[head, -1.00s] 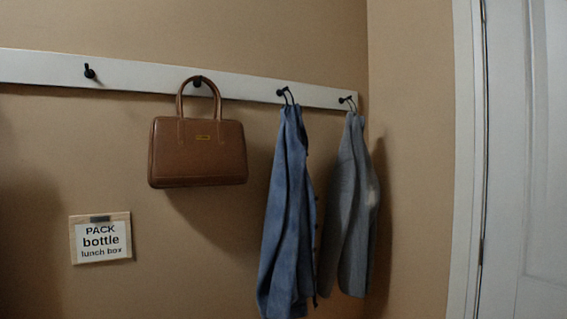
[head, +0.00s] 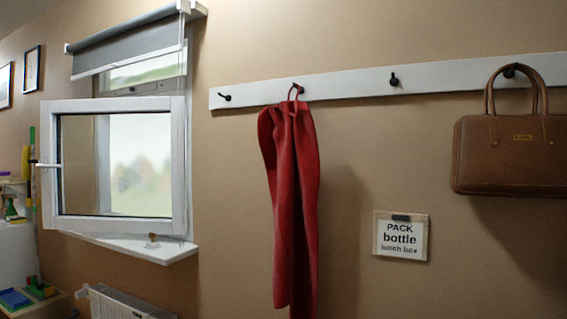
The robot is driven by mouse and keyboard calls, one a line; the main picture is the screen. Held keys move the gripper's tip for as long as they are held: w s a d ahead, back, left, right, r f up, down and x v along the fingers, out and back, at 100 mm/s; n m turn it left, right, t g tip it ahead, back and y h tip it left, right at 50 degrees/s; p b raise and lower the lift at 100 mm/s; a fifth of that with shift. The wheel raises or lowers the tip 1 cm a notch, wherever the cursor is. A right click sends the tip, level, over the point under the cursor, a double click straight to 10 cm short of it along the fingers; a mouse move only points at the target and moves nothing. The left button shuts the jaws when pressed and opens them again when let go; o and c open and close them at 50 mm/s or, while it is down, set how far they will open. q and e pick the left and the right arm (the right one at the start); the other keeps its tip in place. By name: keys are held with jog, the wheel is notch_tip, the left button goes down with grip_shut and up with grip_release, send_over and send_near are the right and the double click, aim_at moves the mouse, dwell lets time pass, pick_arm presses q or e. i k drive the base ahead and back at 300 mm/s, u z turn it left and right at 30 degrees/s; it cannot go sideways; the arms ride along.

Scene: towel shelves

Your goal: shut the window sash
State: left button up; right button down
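The window sash (head: 178,150) is a white framed pane at the left of the head view. It stands open, swung into the room, with its free edge at the left. A handle (head: 44,165) sticks out from that left edge. Behind it is the window opening, with a grey roller blind (head: 125,42) partly lowered over the top. Neither of my grippers shows in the view.
A white sill (head: 150,249) with a small object on it juts out below the sash, above a radiator (head: 125,303). A hook rail (head: 350,86) holds a red garment (head: 294,190) and a brown bag (head: 512,155). Shelves with colourful items stand at far left.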

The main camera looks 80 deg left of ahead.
aim_at(52, 112)
jog(key=u, duration=4.25)
jog(key=i, duration=1.1)
jog(key=u, duration=0.5)
jog(key=i, duration=1.7)
jog(key=z, duration=1.35)
jog(key=i, duration=1)
jog(key=z, duration=0.8)
